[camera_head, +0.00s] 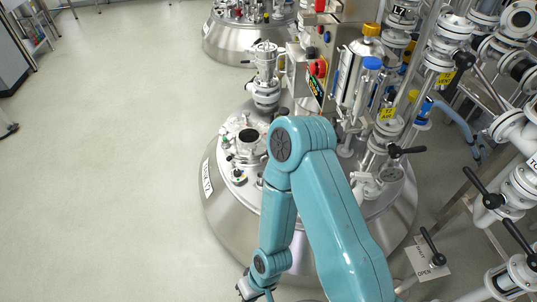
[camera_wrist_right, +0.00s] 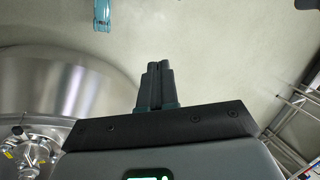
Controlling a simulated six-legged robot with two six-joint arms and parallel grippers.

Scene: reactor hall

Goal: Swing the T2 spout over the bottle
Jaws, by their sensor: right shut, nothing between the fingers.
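My right arm reaches in from the bottom right of the head view, bends at a high elbow and runs down in front of a steel vessel (camera_head: 222,215). Its gripper is at or below the bottom edge there, its fingers not clear. In the right wrist view my right gripper (camera_wrist_right: 156,85) is shut and empty, over pale floor, touching nothing. I cannot pick out the T2 spout or the bottle with certainty. My left gripper is not in view.
Pipework with black-handled valves (camera_head: 484,189) crowds the right side. A yellow tag (camera_head: 388,113) hangs on a pipe. A control box with a red button (camera_head: 318,68) stands behind the vessel. Another steel vessel (camera_head: 235,40) is farther back.

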